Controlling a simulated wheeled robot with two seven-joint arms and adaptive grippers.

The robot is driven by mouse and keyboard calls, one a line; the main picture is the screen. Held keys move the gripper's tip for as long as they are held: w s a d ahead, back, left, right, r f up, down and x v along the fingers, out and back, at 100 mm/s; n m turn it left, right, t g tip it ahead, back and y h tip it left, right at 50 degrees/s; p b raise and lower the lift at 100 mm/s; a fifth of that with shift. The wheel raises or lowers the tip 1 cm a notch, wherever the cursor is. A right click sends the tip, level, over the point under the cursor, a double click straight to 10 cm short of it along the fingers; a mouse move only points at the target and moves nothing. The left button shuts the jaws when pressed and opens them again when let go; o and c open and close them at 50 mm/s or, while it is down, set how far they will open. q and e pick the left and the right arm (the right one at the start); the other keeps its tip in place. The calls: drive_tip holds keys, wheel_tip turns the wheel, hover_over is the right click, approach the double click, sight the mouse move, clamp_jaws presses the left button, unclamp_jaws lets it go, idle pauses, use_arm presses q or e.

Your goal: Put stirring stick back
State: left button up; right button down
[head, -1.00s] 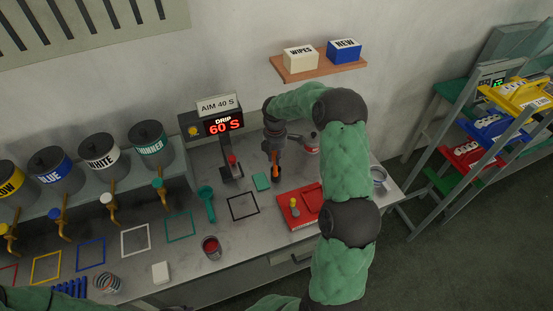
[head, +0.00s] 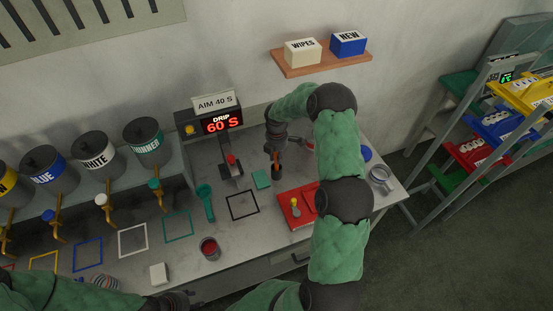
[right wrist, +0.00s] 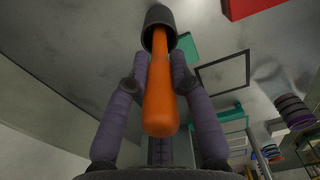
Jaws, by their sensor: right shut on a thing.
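The stirring stick has an orange handle, which shows large in the right wrist view (right wrist: 160,95) and small in the head view (head: 275,158). My right gripper (head: 275,150) is shut on this handle, with a finger on each side (right wrist: 160,72). The stick's far end goes into the mouth of a dark cylindrical holder (right wrist: 158,17), which stands on the bench in the head view (head: 277,177). The end inside is hidden. My left gripper (head: 186,298) is at the bottom edge of the head view, in front of the bench, and its fingers are unclear.
A red plate (head: 297,212) lies right of a black outlined square (head: 243,205). A teal scoop (head: 206,202) lies to the left. A timer (head: 222,123) reads 60 S.

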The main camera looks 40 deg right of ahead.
drive_tip(key=shift+f, duration=0.8)
drive_tip(key=shift+f, duration=0.2)
drive_tip(key=c, duration=1.1)
unclamp_jaws()
wheel_tip(320, 180, up, 12)
drive_tip(key=shift+r, duration=0.2)
